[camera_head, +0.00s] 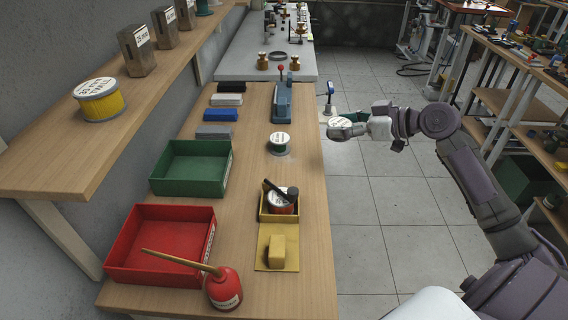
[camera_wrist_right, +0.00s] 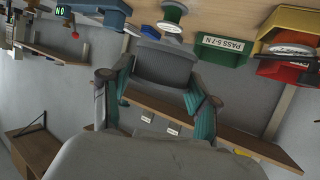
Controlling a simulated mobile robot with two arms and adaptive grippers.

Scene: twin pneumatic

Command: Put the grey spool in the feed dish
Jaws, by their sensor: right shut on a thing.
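My right gripper (camera_head: 345,127) is shut on the grey spool (camera_head: 340,122), which has a white labelled top. It holds the spool beyond the bench's right edge, over the floor. In the right wrist view the spool's grey side (camera_wrist_right: 165,66) sits between the two teal-padded fingers. I cannot tell for certain which container is the feed dish. A yellow open box (camera_head: 263,215) on the bench holds a red spool (camera_head: 282,207) with a white top and a black tool lying across it. My left gripper is not in view.
A green-sided spool (camera_head: 279,143) stands mid-bench. A green bin (camera_head: 157,170) and a red bin (camera_head: 122,240) line the left side. A red oil can (camera_head: 224,290) is in front. A blue device (camera_head: 282,103) stands at the bench's far right. A shelf (camera_head: 60,150) overhangs the left.

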